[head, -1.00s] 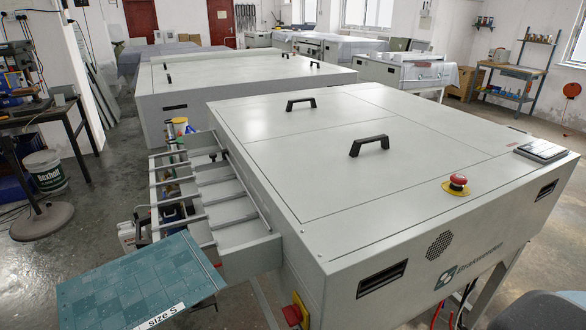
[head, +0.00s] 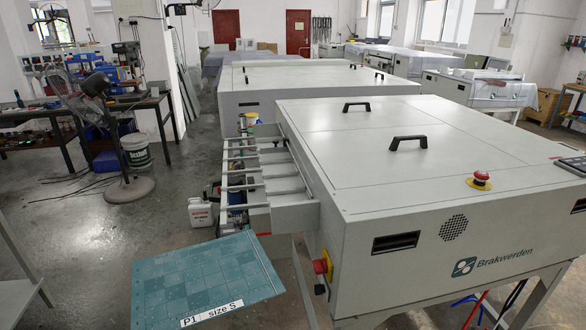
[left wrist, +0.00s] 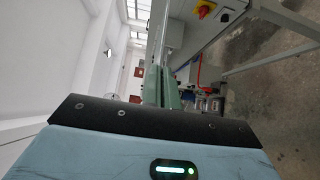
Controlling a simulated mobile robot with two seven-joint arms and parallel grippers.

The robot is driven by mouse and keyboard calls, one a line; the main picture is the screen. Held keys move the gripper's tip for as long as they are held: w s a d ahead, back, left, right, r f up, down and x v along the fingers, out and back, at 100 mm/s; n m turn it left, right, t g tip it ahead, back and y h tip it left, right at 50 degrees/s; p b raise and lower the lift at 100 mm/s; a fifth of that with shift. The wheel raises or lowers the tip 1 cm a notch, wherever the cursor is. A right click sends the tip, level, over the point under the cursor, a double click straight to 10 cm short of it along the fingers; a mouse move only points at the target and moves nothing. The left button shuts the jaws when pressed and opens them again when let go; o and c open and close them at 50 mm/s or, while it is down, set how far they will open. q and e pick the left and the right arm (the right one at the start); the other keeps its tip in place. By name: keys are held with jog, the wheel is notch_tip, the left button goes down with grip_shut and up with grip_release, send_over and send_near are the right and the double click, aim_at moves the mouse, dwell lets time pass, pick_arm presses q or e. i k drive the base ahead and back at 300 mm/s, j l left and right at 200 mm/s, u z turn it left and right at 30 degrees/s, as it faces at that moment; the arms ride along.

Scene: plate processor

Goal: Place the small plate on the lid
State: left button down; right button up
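The small plate (head: 205,275) is a flat teal sheet with a square pattern and a white label reading "P1 size S". It is in the lower left of the head view, in front of the machine, and its lower left part is cut off. In the left wrist view my left gripper (left wrist: 163,85) has its green fingers close together. They appear shut on the plate, seen edge-on as a thin line. My right gripper is not in view.
An open drawer or rack (head: 265,180) sticks out from the machine's left side, just beyond the plate. A red and yellow switch (head: 322,266) is on its near corner. A red stop button (head: 480,180) stands on top. A white canister (head: 201,212) is on the floor.

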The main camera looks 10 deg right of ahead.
aim_at(336, 149)
jog(key=k, duration=0.55)
jog(key=j+z, duration=0.1)
jog(key=z, duration=1.15)
jog(key=i+j, duration=0.1)
jog(key=j, duration=0.95)
jog(key=i+j, duration=0.15)
jog(key=j, duration=0.85)
jog(key=i, duration=0.05)
